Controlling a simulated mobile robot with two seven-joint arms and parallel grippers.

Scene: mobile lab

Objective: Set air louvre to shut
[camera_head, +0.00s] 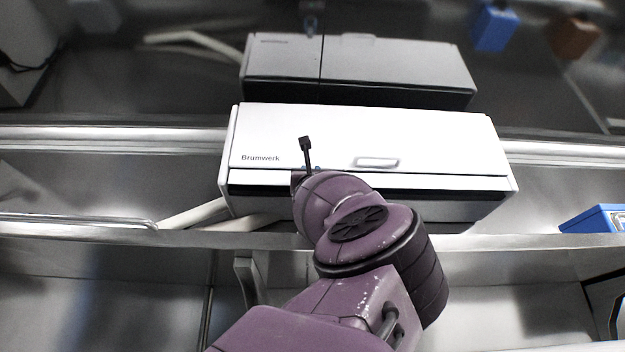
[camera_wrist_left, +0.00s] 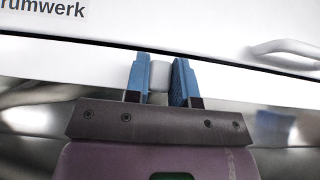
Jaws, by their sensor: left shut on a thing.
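The air unit (camera_head: 300,125) is a white, long box marked "Brumwerk", with a handle-like bar on its front. A pale strip, apparently the louvre (camera_head: 450,195), runs along its lower edge, with a dark gap above it; the strip also shows in the wrist view (camera_wrist_left: 225,86). My left gripper (camera_head: 311,168) is at the left part of this edge, mostly hidden behind my own wrist in the head view. In the wrist view its blue fingers (camera_wrist_left: 160,80) are shut on a small pale tab (camera_wrist_left: 158,72) at the strip. My right gripper is not in view.
A metal rail (camera_head: 110,140) runs behind the unit, and a metal ledge (camera_head: 520,242) crosses in front below it. The bar handle (camera_head: 377,162) sticks out right of my gripper. A blue box (camera_head: 597,219) stands at the far right. The unit's reflection shows behind it.

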